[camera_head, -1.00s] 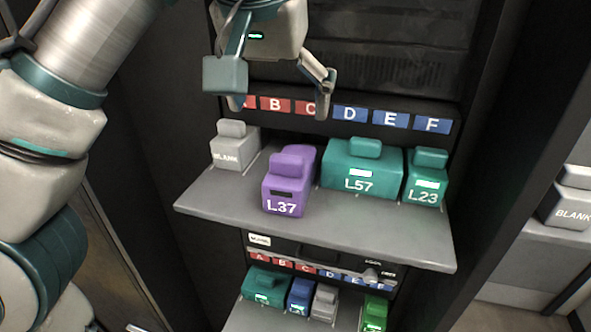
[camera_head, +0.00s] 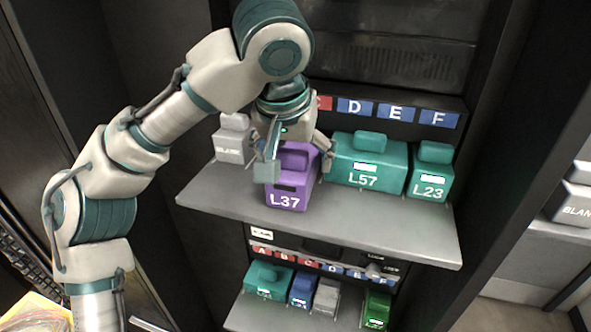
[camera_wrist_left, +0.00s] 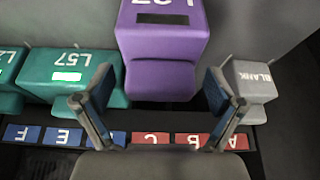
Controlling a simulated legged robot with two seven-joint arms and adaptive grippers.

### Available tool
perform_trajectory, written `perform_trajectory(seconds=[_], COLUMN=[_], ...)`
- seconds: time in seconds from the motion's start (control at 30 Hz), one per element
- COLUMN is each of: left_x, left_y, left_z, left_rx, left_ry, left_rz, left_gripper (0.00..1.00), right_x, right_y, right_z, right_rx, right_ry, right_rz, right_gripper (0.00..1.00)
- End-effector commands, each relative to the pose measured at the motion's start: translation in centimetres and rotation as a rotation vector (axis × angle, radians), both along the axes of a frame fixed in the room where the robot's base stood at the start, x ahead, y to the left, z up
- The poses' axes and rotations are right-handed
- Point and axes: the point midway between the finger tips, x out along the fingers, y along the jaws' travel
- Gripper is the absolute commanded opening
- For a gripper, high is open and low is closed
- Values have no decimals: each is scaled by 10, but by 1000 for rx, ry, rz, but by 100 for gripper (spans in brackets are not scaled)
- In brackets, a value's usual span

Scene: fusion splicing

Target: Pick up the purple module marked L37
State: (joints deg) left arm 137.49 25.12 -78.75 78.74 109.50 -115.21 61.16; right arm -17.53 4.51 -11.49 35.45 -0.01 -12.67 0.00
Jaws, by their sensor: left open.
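The purple module L37 (camera_head: 290,180) sits upright on the grey upper shelf (camera_head: 340,225), between a grey BLANK module and the teal L57 module. My left gripper (camera_head: 296,170) is open and pointed down over it, with one finger at each side of the module in the head view. The gripper partly hides its top. In the left wrist view, the purple module (camera_wrist_left: 162,50) lies ahead between the two open fingers (camera_wrist_left: 158,105), with clear gaps on both sides. My right gripper is not in view.
The teal L57 module (camera_head: 365,165) is close on the right, with teal L23 (camera_head: 431,175) beyond it. The grey BLANK module (camera_head: 233,143) is on the left. A lower shelf (camera_head: 290,318) holds several smaller modules. The upper shelf's front is clear.

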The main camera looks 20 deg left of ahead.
Motion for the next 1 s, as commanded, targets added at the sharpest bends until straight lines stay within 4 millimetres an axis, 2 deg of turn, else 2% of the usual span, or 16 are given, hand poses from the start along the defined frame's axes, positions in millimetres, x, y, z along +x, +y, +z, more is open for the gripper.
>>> perform_trajectory(seconds=[0.03, 0.2, 0.43, 0.7, 1.0], left_x=[4, 10, 10, 10, 10], left_y=[0, 0, 0, 0, 0], left_z=[-10, -25, -26, -26, -25], left_rx=[-1, 0, 0, 0, 0], left_ry=[5, 2, 0, 1, 1], left_rz=[-1, 0, 1, 1, 0], left_gripper=[94, 94, 94, 27, 26], right_x=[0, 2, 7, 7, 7], right_y=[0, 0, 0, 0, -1], right_z=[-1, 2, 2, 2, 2], right_rx=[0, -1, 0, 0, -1], right_ry=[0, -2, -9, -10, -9], right_rz=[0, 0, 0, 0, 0], right_gripper=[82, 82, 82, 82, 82])
